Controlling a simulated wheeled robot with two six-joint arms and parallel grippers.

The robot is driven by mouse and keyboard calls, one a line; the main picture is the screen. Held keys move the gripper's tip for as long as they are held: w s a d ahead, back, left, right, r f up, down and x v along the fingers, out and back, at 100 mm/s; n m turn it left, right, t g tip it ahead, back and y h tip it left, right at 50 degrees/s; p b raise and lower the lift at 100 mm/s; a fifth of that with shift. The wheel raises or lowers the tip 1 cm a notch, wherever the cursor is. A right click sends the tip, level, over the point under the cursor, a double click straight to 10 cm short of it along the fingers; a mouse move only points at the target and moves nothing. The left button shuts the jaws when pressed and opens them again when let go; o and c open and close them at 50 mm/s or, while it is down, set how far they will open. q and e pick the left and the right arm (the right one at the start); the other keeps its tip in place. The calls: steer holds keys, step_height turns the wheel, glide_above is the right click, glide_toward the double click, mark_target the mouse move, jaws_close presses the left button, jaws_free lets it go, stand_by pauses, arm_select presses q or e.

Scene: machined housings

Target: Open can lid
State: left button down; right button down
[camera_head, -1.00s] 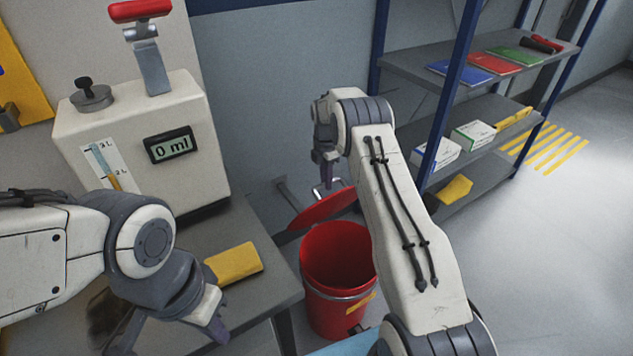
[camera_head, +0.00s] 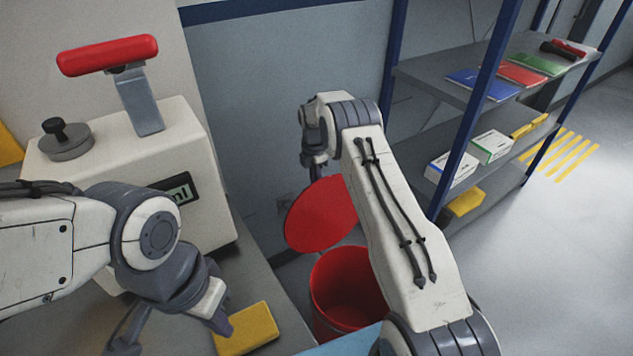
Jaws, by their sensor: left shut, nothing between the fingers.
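The red can (camera_head: 345,292) stands on the floor beside the table, its mouth open upward. Its round red lid (camera_head: 320,215) stands steeply tilted above the rim at the back, with its flat face toward me. My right gripper (camera_head: 315,165) is at the top edge of the lid. Its fingertips are small and partly hidden, so I cannot tell whether they grip the lid. My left gripper (camera_head: 220,325) is shut and empty, low over the table beside a yellow block (camera_head: 246,329).
A white dispenser (camera_head: 205,220) with a red-topped lever (camera_head: 108,55) stands on the grey table (camera_head: 265,285) at left. A blue-framed shelf (camera_head: 440,85) with booklets and boxes is at right. The floor (camera_head: 560,260) at right is clear.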

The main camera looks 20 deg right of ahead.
arm_select(q)
steer(key=shift+d, duration=0.1)
arm_select(e)
steer(key=shift+s+a+f, duration=0.1)
steer(key=shift+a+f, duration=0.05)
steer(key=shift+f, duration=0.1)
steer(key=c, duration=0.8)
jaws_free()
steer(key=shift+a, duration=0.1)
steer(key=shift+c, duration=0.2)
steer(key=shift+r, duration=0.15)
arm_select(q)
steer(key=shift+f, duration=0.1)
arm_select(e)
step_height(320, 180, up, 10)
steer(key=shift+w+r, duration=0.2)
steer(key=shift+w, duration=0.25)
steer(key=shift+a, duration=0.1)
